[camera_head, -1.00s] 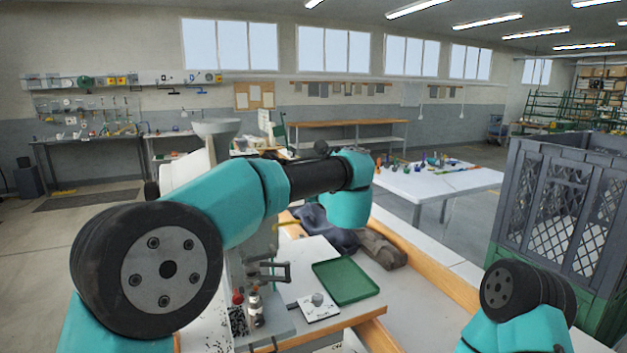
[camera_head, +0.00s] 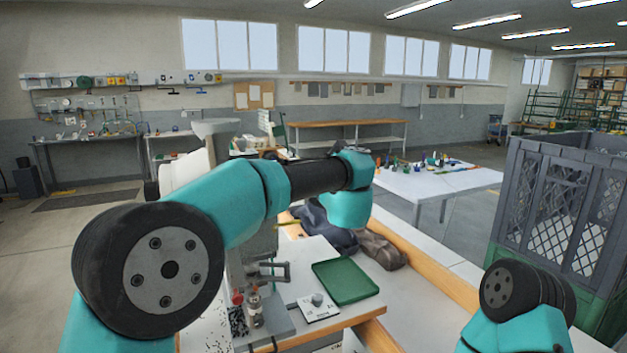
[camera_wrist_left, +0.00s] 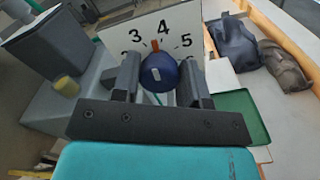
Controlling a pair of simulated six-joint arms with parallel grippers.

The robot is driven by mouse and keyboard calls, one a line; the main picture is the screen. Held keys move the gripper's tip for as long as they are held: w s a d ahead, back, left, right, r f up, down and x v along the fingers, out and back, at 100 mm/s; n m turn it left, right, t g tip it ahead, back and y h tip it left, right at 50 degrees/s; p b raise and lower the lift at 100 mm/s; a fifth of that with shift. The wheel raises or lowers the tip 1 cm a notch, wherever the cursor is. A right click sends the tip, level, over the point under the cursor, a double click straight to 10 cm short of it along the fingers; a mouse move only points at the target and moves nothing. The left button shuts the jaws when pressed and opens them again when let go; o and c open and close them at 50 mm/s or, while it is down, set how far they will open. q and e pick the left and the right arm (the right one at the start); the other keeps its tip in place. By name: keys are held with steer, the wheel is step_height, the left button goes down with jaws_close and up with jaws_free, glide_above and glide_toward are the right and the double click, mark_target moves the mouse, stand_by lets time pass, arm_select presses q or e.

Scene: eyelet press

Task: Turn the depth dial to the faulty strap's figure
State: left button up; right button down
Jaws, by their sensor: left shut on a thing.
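In the left wrist view, the depth dial is a round dark blue knob (camera_wrist_left: 158,74) with an orange pointer (camera_wrist_left: 155,45) on a white number plate (camera_wrist_left: 187,22). The figures 3, 4 and 5 read clearly; others are partly covered. The pointer stands between 3 and 4, closer to 4. My left gripper (camera_wrist_left: 160,80) is shut on the knob, one finger at each side. In the head view my left arm hides the dial and this gripper. My right gripper is out of view. I cannot make out a strap with a figure.
A green tray (camera_head: 346,281) lies on the bench beside a small white plate with a grey knob (camera_head: 318,299). Dark cloth bundles (camera_head: 380,249) lie behind it. A grey crate (camera_head: 560,205) stands at the right. A press fixture with a red-knobbed part (camera_head: 239,297) stands front left.

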arm_select(q)
steer(key=m, duration=1.2)
steer(key=shift+d+f, duration=0.1)
steer(key=shift+f, duration=0.05)
stand_by(0.4)
steer(key=o, duration=0.9)
steer(key=v, duration=1.7)
steer(key=shift+s, duration=0.15)
steer(key=shift+d+f, duration=0.1)
